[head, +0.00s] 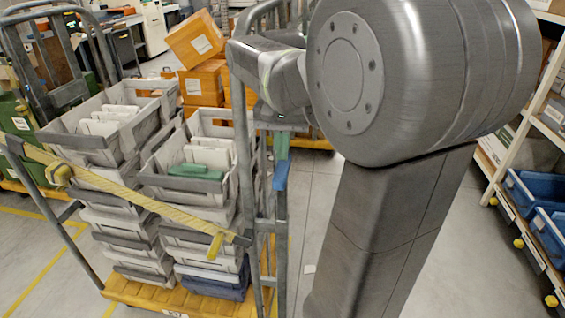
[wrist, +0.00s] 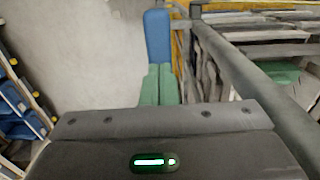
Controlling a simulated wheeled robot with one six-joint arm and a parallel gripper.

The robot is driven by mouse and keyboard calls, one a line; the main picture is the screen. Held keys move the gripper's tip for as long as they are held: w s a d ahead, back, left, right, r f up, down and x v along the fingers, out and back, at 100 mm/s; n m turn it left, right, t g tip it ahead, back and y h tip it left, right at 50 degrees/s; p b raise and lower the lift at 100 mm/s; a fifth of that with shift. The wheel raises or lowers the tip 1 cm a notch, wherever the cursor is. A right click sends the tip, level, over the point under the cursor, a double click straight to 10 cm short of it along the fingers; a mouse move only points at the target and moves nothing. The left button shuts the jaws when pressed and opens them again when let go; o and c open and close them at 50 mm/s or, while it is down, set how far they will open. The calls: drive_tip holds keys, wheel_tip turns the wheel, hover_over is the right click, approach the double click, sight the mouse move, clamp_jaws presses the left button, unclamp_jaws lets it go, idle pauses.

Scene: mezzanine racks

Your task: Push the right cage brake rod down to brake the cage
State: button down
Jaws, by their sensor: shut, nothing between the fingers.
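The cage (head: 262,215) stands at the left in the head view, a grey tube frame on a yellow base. The blue-ended brake rod (head: 280,177) is at its near right post. It also shows in the wrist view as an upright blue block (wrist: 157,38). My gripper (head: 281,157) points down with its green fingers shut and empty, right above the blue end. In the wrist view the two green fingers (wrist: 158,70) lie side by side, tips at the blue end's edge. I cannot tell whether they touch it. The rod's lower part is unclear.
Grey crates (head: 190,182) are stacked in the cage behind a yellow strap (head: 140,198). Orange boxes (head: 195,40) stand behind it. A rack with blue bins (head: 535,195) is at the right.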

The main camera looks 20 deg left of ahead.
sight(282, 165)
drive_tip(key=shift+f, duration=0.1)
idle(0.5)
drive_tip(key=shift+f+b, duration=1.85)
drive_tip(key=shift+f, duration=1.55)
wheel_tip(282, 165, up, 7)
drive_tip(key=p, duration=0.7)
drive_tip(key=shift+r, duration=0.15)
drive_tip(key=shift+f, duration=0.2)
wheel_tip(282, 165, down, 7)
drive_tip(key=b, duration=0.7)
drive_tip(key=shift+r+p, duration=0.4)
drive_tip(key=shift+r, duration=0.4)
drive_tip(key=shift+f, duration=0.1)
